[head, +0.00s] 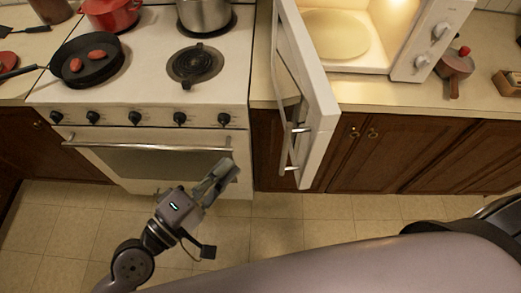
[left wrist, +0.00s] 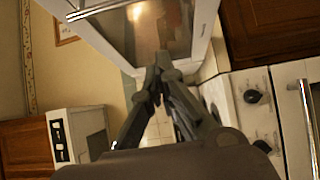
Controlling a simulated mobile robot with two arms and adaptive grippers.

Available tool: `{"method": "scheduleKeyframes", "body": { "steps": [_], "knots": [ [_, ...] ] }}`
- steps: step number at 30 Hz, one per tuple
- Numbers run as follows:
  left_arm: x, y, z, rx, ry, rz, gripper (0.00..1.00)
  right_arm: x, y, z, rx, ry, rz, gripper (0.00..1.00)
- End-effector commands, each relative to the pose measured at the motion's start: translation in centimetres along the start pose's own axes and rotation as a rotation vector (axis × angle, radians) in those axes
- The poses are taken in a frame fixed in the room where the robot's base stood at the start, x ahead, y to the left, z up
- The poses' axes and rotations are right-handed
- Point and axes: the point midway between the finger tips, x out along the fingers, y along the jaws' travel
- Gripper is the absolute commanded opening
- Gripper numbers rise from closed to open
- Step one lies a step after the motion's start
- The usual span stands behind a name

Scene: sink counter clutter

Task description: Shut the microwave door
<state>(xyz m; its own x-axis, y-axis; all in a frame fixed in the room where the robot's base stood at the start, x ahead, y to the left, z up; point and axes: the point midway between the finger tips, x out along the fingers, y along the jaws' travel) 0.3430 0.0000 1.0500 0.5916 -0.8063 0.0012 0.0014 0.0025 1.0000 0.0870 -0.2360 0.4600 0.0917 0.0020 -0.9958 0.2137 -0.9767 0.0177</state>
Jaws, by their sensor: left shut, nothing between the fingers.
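The white microwave (head: 403,72) stands on the counter at the upper right, its lit inside and round plate (head: 336,34) showing. Its door (head: 318,95) is swung wide open, jutting out past the counter's front edge, with a bar handle (head: 291,150) on its left face. The door's window side also shows at the top of the left wrist view (left wrist: 190,30). My left gripper (head: 226,172) is shut and empty, in front of the oven, left of the door and apart from it. Its fingertips (left wrist: 160,72) point toward the door. My right gripper is out of view.
A white stove (head: 150,95) with front knobs and an oven bar handle (head: 148,146) stands left of the door. A black pan (head: 87,62), a red pot (head: 110,14) and a steel pot (head: 204,14) are on it. A small brown pan (head: 455,66) sits right of the microwave.

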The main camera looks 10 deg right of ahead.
Motion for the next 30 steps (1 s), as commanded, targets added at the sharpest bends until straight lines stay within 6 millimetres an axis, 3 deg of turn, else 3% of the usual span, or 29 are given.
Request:
{"method": "scheduleKeyframes", "body": {
  "steps": [1, 9, 18, 30],
  "knots": [
    [1.2, 0.8, 0.0, -0.002, 0.000, 0.005, 0.00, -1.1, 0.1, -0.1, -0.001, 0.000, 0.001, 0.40],
    [6.3, 0.4, 0.6, -0.003, -0.003, 0.000, 0.00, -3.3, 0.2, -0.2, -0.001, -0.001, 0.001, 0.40],
    [6.8, 0.0, 3.8, 0.000, -0.002, -0.002, 0.00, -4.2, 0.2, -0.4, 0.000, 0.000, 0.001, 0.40],
    [6.8, -0.1, 3.9, 0.003, -0.001, -0.002, 0.00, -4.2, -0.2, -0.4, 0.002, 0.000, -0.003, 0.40]
  ]
}}
